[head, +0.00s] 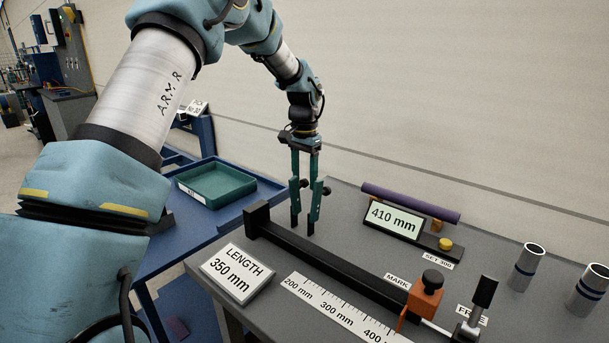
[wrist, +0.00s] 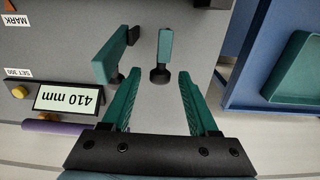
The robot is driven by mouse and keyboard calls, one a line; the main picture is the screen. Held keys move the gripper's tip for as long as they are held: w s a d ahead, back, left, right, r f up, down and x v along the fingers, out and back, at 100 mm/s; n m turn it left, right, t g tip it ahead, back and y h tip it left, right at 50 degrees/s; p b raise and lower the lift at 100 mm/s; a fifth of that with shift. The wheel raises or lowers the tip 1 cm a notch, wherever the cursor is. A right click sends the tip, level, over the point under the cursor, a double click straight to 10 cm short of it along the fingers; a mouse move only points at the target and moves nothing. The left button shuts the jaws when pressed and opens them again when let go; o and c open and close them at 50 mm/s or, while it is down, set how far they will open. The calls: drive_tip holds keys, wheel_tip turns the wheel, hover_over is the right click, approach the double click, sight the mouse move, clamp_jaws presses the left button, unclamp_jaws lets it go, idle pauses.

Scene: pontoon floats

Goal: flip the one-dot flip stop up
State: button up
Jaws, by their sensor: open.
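Two teal pieces with round black knobs, which look like the flip stops, show at the black rail (head: 335,258). One is on the left (head: 294,201) and one on the right (head: 315,204) in the head view. Both look upright there, on dark lower parts. The wrist view also shows them, one at left (wrist: 114,56) and one near the middle (wrist: 166,48). I see no dots, so I cannot tell which is the one-dot flip stop. My gripper (head: 305,176) is open and points down, just above them. Its fingers (wrist: 159,73) look empty; contact is unclear.
An orange carriage (head: 426,299) with a black knob sits on the rail. A black-handled lever (head: 484,292) stands near the front right. A 410 mm display (head: 394,219) and a purple bar (head: 410,202) are behind. A teal tray (head: 216,186) lies left. Two tubes stand right.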

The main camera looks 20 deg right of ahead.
clamp_jaws()
idle(0.5)
idle(0.9)
